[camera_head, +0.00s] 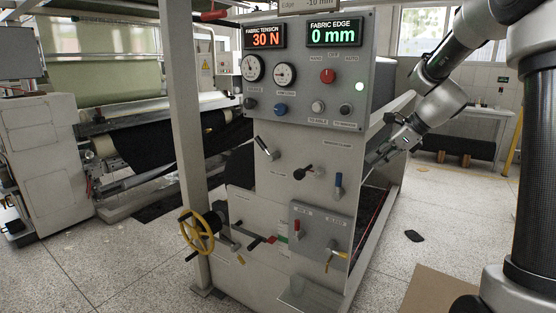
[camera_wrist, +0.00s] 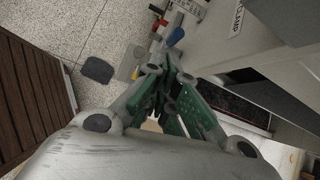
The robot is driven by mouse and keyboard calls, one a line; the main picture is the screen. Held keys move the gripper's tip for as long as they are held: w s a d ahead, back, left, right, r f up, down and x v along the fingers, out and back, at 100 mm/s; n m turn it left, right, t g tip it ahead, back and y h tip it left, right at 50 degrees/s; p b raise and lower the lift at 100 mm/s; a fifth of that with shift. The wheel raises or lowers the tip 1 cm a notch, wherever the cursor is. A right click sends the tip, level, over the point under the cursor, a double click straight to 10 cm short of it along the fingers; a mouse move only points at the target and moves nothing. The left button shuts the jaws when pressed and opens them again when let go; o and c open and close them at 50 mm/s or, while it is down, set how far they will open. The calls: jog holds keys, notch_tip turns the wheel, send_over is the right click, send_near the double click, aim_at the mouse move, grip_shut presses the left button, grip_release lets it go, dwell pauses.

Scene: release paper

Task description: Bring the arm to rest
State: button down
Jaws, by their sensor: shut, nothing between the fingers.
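My gripper (camera_head: 372,160) is at the right side of the machine's control cabinet (camera_head: 265,160), in front of its right edge in the head view. My arm comes in from the upper right and points down and left. In the wrist view the gripper's green-grey fingers (camera_wrist: 162,68) are shut and empty. Whether they touch the cabinet I cannot tell.
A yellow handwheel (camera_head: 197,233) and several levers stick out in front. A dark piece (camera_head: 414,236) lies on the floor at right. A cardboard sheet (camera_head: 436,292) is nearby.

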jog(key=s+d+r+n+h, duration=0.1)
jog(key=s+n+h, duration=0.2)
jog(key=s+n, duration=0.8)
jog(key=s+d+r+n+h, duration=0.1)
jog(key=s+d+n+h, duration=0.1)
jog(key=s+n, duration=1)
jog(key=shift+s+d+h, duration=0.3)
jog(key=shift+s+h, duration=0.3)
jog(key=shift+s, duration=4.1)
